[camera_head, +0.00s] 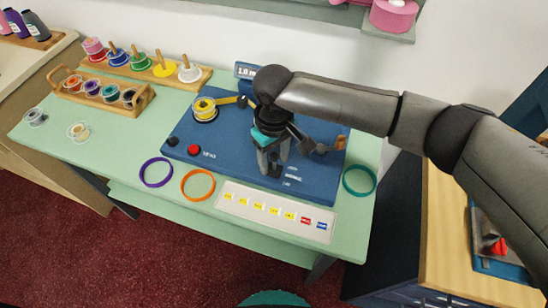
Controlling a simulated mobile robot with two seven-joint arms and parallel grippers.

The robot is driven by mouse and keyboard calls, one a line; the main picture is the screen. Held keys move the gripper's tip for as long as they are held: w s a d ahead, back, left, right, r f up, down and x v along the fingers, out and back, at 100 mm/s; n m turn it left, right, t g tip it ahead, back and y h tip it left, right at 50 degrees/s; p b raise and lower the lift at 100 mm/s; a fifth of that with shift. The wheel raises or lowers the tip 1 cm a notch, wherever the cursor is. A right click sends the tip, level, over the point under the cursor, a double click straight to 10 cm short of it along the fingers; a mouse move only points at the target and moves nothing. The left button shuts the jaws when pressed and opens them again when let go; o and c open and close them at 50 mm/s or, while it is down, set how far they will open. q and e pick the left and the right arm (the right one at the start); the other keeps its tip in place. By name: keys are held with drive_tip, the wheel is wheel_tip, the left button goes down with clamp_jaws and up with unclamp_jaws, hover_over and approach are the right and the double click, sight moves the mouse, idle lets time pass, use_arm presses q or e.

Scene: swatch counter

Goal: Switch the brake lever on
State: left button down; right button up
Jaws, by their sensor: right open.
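A blue machine board (230,165) lies on the pale green counter. My right gripper (273,172) points down over its right half, open, with its fingertips close to the board's surface. A small dark part shows between and beside the fingertips, near white lettering; I cannot tell for sure whether it is the brake lever, or which way it is set, because the gripper covers much of it. I cannot tell whether the fingers touch it. My left gripper is not in view.
A red knob (194,149) and a yellow spool (204,108) are on the board's left. A wooden-knobbed crank (322,148) is right of the gripper. Purple (156,172), orange (198,185) and teal (359,180) rings and a label strip (275,211) lie around the board.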

clamp_jaws()
idle(0.4)
drive_tip(key=shift+s+r+p, duration=0.1)
drive_tip(key=shift+r+p, duration=0.05)
drive_tip(key=shift+p, duration=0.35)
drive_tip(key=s+t+h+p, duration=0.1)
drive_tip(key=t+p, duration=0.1)
drive_tip(key=p, duration=0.5)
drive_tip(key=shift+s+a+t+p, duration=0.1)
drive_tip(key=shift+a+t+p, duration=0.05)
drive_tip(key=shift+t+p, duration=0.2)
drive_tip(key=shift+s+f+t+p, duration=0.2)
drive_tip(key=shift+t+p, duration=0.35)
drive_tip(key=shift+p, duration=0.55)
drive_tip(key=shift+s+a+f+t+h+p, duration=0.1)
drive_tip(key=shift+f+t+h+p, duration=0.15)
drive_tip(key=shift+t+p, duration=0.3)
